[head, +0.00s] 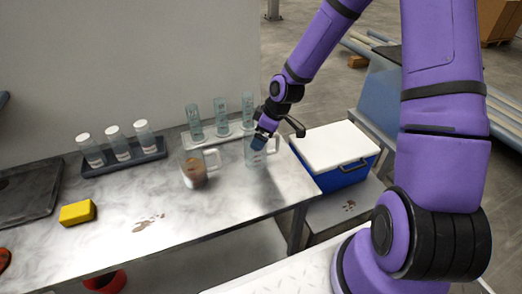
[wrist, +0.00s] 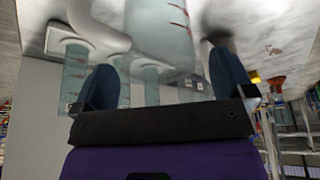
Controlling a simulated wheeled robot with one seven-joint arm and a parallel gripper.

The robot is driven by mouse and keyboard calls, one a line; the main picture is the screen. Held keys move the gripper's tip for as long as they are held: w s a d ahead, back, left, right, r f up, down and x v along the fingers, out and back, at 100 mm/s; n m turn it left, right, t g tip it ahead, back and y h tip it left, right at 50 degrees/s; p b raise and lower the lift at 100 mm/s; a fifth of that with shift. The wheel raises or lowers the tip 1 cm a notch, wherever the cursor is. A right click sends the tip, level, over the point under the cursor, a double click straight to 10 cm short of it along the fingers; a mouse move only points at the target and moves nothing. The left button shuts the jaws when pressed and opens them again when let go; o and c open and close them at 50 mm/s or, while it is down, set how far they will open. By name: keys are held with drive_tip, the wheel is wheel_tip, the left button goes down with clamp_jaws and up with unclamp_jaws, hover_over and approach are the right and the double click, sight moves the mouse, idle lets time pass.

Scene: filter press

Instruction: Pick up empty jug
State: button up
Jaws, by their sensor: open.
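The empty jug (head: 270,157) is clear, with a handle on its right, and stands upright near the right end of the metal bench in the head view. My gripper (head: 259,142) is at the jug's upper part and hides some of it. In the wrist view, the clear jug with red marks (wrist: 165,35) shows between the two blue fingers of my open gripper (wrist: 162,72), with its handle (wrist: 98,30) toward the left finger. I cannot tell whether either finger touches it. A second jug (head: 196,173) holding brown matter stands to the left.
A white rack (head: 213,135) of clear cylinders stands just behind the jugs. A dark rack (head: 124,164) with white-capped tubes, a yellow sponge (head: 77,212) and a dark tray (head: 28,193) are further left. A blue cooler with a white lid (head: 335,145) stands right of the bench.

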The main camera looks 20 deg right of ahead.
drive_tip(key=x, duration=0.3)
drive_tip(key=shift+w+f, duration=0.2)
drive_tip(key=shift+f, duration=0.2)
drive_tip(key=shift+c, duration=0.2)
drive_tip(key=c, duration=1)
drive_tip(key=shift+c, duration=0.2)
drive_tip(key=shift+r, duration=0.1)
